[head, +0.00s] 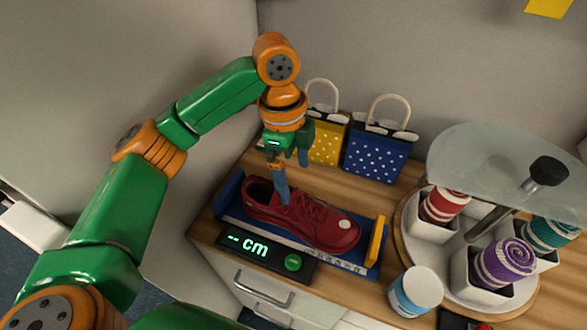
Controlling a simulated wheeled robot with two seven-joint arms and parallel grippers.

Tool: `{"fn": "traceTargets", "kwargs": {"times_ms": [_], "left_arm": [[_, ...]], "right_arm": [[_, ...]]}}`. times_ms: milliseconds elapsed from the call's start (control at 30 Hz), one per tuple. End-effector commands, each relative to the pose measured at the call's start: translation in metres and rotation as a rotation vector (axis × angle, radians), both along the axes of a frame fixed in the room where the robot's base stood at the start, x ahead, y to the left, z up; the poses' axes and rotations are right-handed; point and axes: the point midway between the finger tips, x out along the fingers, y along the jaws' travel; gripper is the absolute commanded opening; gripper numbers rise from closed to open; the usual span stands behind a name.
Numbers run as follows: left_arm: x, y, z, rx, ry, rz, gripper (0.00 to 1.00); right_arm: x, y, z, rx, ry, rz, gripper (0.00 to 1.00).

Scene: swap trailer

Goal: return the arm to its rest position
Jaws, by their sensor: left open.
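My left arm, green and orange, comes in from the left and reaches over the wooden counter. My left gripper (291,174) points down, open, above the red shoe (312,222). One blue finger overlaps the shoe's opening in the picture; I cannot tell whether it touches. The shoe lies on a blue measuring tray (229,204) with a yellow end stop (376,241). My right gripper is not in view.
A yellow dotted bag (328,146) and a blue dotted bag (376,154) stand behind the tray. At right, a round stand (409,225) carries white boxes with rolled cloths under a glass top (490,165). A white-lidded jar (416,287) stands near the front. Walls close the back and left.

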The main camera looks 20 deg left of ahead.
Motion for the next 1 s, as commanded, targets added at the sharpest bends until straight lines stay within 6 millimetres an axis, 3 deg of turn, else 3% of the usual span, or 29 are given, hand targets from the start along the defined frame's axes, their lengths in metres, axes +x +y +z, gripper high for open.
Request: {"fn": "traceTargets", "kwargs": {"times_ms": [167, 567, 667, 833, 1000], "left_arm": [[0.0, 0.002, 0.018, 0.0, 0.0, 0.001, 1.0], [0.0, 0.002, 0.018, 0.0, 0.001, 0.001, 1.0], [0.0, 0.002, 0.032, 0.0, 0.0, 0.001, 1.0], [0.0, 0.002, 0.075, 0.0, 0.001, 0.001, 1.0], [0.0, 0.002, 0.097, 0.0, 0.001, 0.001, 1.0]], "right_arm": [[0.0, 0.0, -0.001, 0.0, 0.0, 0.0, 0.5], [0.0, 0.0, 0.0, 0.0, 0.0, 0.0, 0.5], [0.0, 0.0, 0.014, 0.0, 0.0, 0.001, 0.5], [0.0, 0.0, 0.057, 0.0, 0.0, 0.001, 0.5], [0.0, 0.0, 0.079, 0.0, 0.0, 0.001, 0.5]]}}
